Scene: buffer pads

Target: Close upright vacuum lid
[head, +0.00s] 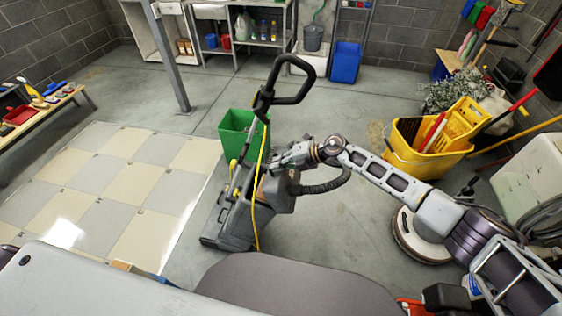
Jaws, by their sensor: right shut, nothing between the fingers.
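The upright vacuum (233,222) stands on the grey floor near the middle of the head view, its black loop handle (305,88) rising up and to the right. A yellow cord runs down its body. A grey part that looks like its lid (280,197) sticks out on the right side of the body, below my gripper; how far open it is is hard to tell. My right gripper (272,161) reaches in from the right and is shut and empty, close to the vacuum's upper body. Whether it touches the vacuum or lid is unclear. My left gripper is out of view.
A green bin (241,132) stands just behind the vacuum. A yellow mop bucket (425,155) and a round floor machine (420,240) are at the right. Checkered tiles (110,185) lie at the left, clear. A metal post (170,60) stands behind them.

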